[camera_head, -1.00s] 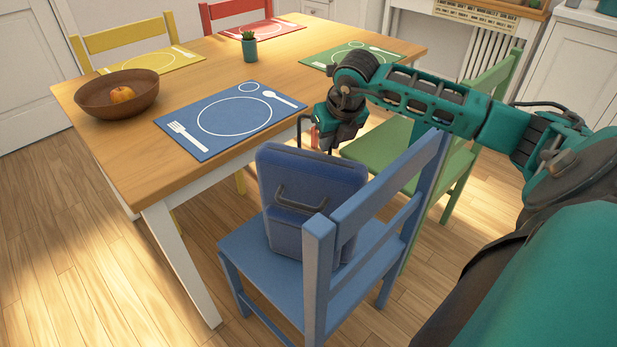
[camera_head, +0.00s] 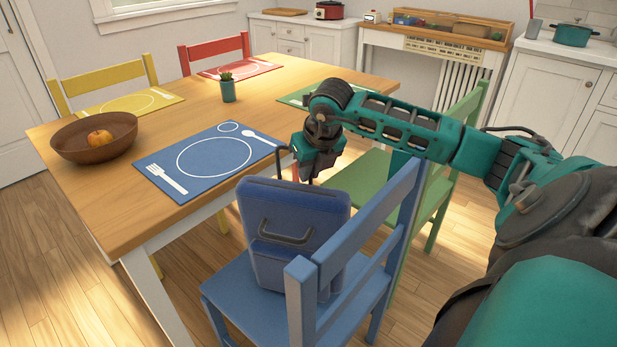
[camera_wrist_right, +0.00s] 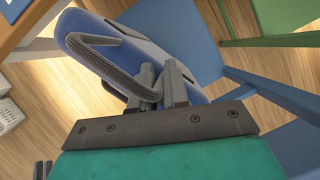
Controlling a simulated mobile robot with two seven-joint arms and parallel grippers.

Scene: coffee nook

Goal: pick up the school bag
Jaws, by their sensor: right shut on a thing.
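The school bag (camera_head: 285,215) is blue, with a dark front handle, and stands nearly upright over the seat of the blue chair (camera_head: 235,290). I cannot tell whether its base touches the seat. My right gripper (camera_head: 300,177) is above and just behind the bag's top. In the right wrist view, its fingers (camera_wrist_right: 163,84) are shut on the grey ribbed loop of the bag (camera_wrist_right: 180,40). The chair's backrest hides part of the bag's right side.
The wooden table (camera_head: 130,205) is close beside the bag, with a blue placemat (camera_head: 165,150), a bowl (camera_head: 92,147) with fruit and a potted plant (camera_head: 228,90). A green chair (camera_head: 440,185) stands right of the blue one. Open floor (camera_head: 60,270) lies at left.

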